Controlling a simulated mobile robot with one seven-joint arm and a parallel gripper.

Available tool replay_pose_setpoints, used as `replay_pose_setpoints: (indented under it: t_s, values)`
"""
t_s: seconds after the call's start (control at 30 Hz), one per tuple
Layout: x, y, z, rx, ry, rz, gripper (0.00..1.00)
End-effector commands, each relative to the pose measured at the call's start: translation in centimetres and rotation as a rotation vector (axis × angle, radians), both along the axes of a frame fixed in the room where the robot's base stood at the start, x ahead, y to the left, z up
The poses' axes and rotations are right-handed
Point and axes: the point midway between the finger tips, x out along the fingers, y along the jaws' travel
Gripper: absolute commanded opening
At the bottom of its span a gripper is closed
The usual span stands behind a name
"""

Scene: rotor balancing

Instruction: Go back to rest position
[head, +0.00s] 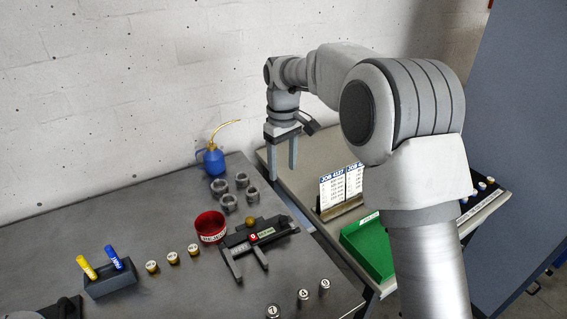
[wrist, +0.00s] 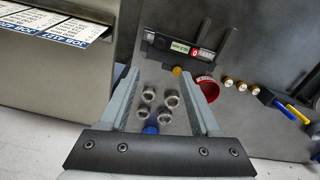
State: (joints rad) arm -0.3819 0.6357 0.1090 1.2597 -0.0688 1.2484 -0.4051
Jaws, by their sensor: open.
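My gripper (head: 281,158) hangs from my raised arm, pointing down, above the gap between the grey table and the cart on its right. In the wrist view my gripper (wrist: 165,95) has its two fingers spread apart with nothing between them that it touches. Several metal rings (wrist: 161,112) show below and beyond the fingers, resting on the table; they also show in the head view (head: 234,190), left of my gripper.
The grey table (head: 150,215) holds a blue oil can (head: 213,158), a red cup (head: 210,227), a black balancing fixture (head: 257,236), brass weights (head: 172,258), silver weights (head: 303,296) and two markers in a block (head: 110,283). The cart carries job cards (head: 341,186) and a green tray (head: 370,247).

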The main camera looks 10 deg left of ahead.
Motion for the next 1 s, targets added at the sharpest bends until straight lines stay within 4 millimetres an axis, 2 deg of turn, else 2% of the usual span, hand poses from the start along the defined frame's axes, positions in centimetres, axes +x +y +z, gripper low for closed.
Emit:
replay_pose_setpoints:
  t_s: [0.17,0.37,0.5,0.7,1.0]
  values:
    - [-0.4,-1.1,1.3,0.003,-0.017,-0.026,0.64]
    - [-2.8,-5.4,5.8,0.021,-0.079,-0.134,0.64]
    - [-5.4,-8.9,8.7,0.038,-0.132,-0.228,0.64]
    - [-9.9,-13.6,11.6,0.064,-0.202,-0.364,0.64]
    - [-17.6,-19.5,13.2,0.117,-0.306,-0.571,0.64]
